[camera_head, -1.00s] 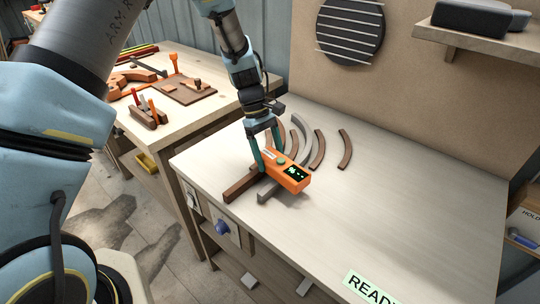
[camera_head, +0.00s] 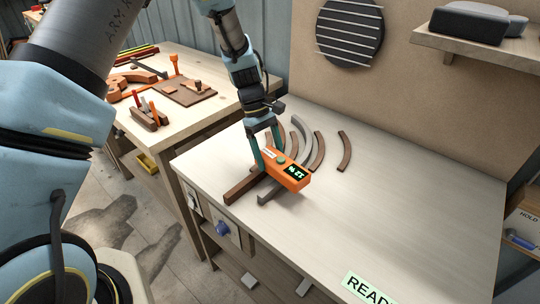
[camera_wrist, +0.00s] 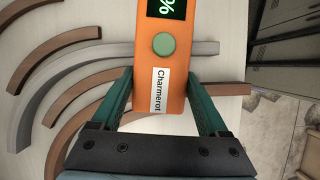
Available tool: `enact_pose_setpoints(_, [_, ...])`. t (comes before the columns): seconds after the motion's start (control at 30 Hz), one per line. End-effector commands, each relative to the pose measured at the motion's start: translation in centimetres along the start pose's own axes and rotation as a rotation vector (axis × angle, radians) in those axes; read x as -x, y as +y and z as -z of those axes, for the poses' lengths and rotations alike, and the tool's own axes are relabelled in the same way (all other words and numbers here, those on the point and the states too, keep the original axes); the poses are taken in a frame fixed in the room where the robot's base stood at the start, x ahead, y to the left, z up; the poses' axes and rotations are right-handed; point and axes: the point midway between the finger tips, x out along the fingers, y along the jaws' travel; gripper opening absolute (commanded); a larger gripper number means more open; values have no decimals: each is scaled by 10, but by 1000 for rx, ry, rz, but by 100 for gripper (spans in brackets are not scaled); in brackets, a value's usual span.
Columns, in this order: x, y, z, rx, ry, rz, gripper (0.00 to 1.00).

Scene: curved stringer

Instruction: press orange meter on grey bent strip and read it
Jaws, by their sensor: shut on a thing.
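The orange meter (camera_head: 288,171) is held between the two green fingers of my gripper (camera_head: 267,146). In the wrist view the meter (camera_wrist: 165,75) shows a round green button, a "Charmerot" label and part of a lit display with a "%" sign. In the head view the display has bright green digits, too small to read surely. The grey bent strip (camera_head: 303,132) curves behind the meter, and its near end shows below it. In the wrist view the grey strip (camera_wrist: 70,78) passes beneath the meter. Whether the meter's underside touches it is hidden.
Brown curved strips (camera_head: 319,150) lie on both sides of the grey one, close by; another brown strip (camera_head: 344,150) lies farther right. The light worktop (camera_head: 400,200) is clear to the right. A second bench with tools (camera_head: 170,85) stands at the left.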

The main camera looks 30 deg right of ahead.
Motion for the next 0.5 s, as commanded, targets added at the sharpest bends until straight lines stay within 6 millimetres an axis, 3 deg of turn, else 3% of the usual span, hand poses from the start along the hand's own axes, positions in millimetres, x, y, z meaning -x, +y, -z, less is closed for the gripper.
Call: enact_pose_setpoints(0.5, [41, 0, -17, 0, -1, -1, 22])
